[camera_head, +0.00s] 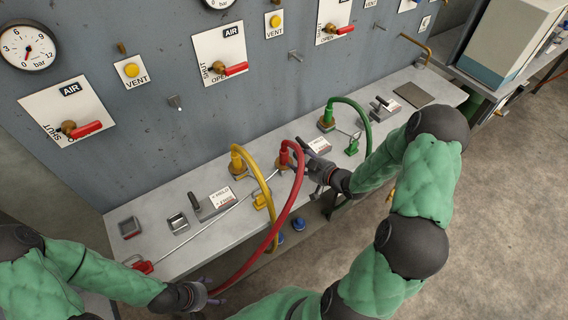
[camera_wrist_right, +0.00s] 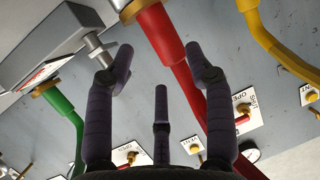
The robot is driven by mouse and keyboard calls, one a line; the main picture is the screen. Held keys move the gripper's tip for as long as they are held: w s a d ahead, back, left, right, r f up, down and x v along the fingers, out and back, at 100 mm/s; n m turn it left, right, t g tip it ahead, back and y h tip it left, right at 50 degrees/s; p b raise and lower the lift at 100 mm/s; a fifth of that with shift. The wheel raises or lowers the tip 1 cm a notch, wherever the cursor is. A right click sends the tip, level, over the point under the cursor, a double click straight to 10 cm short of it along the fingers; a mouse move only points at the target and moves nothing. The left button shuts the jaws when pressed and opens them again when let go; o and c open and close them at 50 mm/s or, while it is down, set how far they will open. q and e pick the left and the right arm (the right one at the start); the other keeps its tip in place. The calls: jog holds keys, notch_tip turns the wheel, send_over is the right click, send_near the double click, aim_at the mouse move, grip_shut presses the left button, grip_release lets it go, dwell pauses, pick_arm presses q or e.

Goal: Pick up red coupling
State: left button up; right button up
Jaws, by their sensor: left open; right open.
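The red coupling (camera_head: 284,157) is the upper end of a red hose and sits on a brass fitting on the bench. In the right wrist view the red coupling (camera_wrist_right: 161,36) slants down from its brass collar, near the right-hand finger. My right gripper (camera_head: 308,161) is open just right of the coupling; its fingers (camera_wrist_right: 163,65) are spread and nothing is gripped. Whether a finger touches the coupling I cannot tell. My left gripper (camera_head: 212,292) is open in front of the bench, near the lower part of the red hose (camera_head: 262,262).
A yellow hose (camera_head: 262,172) stands close left of the red one, a green hose (camera_head: 361,110) to the right. A clamp with a silver pin (camera_wrist_right: 92,48) is close to my right fingers. A red piece (camera_head: 142,266) lies at the bench's left front. The valve panel (camera_head: 160,150) rises behind.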

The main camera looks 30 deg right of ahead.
aim_at(284, 159)
jog(key=shift+b+x, duration=0.7)
jog(key=shift+x, duration=2.05)
jog(key=shift+r, duration=0.15)
grip_shut()
